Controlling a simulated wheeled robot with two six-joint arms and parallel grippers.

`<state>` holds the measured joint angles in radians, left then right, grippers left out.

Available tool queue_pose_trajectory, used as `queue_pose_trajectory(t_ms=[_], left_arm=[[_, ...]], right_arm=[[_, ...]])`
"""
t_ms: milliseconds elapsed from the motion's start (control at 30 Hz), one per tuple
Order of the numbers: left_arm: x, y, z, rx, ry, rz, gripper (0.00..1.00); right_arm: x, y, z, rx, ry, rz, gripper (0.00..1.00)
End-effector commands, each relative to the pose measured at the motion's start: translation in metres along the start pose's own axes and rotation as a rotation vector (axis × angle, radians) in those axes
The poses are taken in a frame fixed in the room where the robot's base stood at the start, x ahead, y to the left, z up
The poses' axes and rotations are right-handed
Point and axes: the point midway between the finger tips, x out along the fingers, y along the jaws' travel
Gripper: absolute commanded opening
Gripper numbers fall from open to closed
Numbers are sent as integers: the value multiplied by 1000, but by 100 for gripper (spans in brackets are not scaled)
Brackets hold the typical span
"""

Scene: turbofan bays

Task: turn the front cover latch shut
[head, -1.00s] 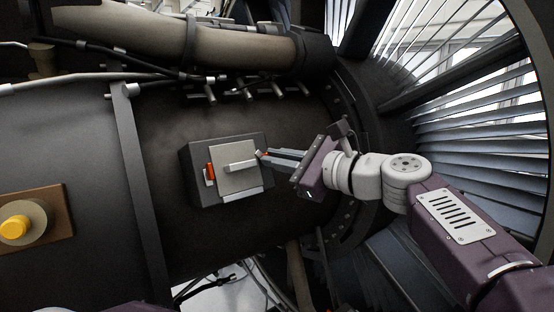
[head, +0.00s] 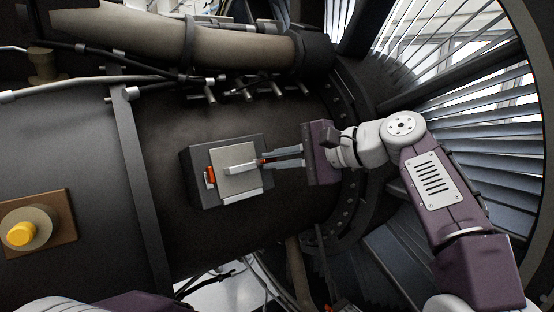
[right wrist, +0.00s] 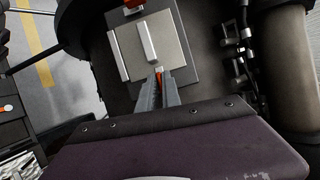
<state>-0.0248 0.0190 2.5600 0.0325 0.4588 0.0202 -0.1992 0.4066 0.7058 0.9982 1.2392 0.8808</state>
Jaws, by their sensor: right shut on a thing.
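A square light-grey cover (head: 238,185) with a raised bar handle (head: 241,169) sits on a dark box (head: 196,188) on the engine casing. The cover also shows in the right wrist view (right wrist: 168,52). A small latch (right wrist: 160,70) with an orange-red part is at the cover's near edge in that view, mostly hidden between the fingers. My right gripper (head: 264,163) comes from the right and its fingertips are shut on this latch. A second orange-red piece (head: 211,174) is at the cover's left side. My left gripper is out of view.
A thick tan pipe (head: 240,47) and several short fittings (head: 250,93) run above the box. A yellow knob (head: 20,233) on a brown plate is at the lower left. Louvred vanes (head: 490,120) stand behind my right arm.

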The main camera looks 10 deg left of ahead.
Motion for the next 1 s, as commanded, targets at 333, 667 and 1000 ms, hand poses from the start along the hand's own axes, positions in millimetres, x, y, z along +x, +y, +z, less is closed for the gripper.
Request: queue_pose_trajectory(t_ms=[333, 667, 1000], left_arm=[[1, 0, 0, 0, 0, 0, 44], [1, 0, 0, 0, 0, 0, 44], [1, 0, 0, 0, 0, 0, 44]], right_arm=[[2, 4, -2, -82, -2, 46, 0], [2, 5, -2, -92, -2, 52, 0], [2, 3, -1, -93, -2, 48, 30]])
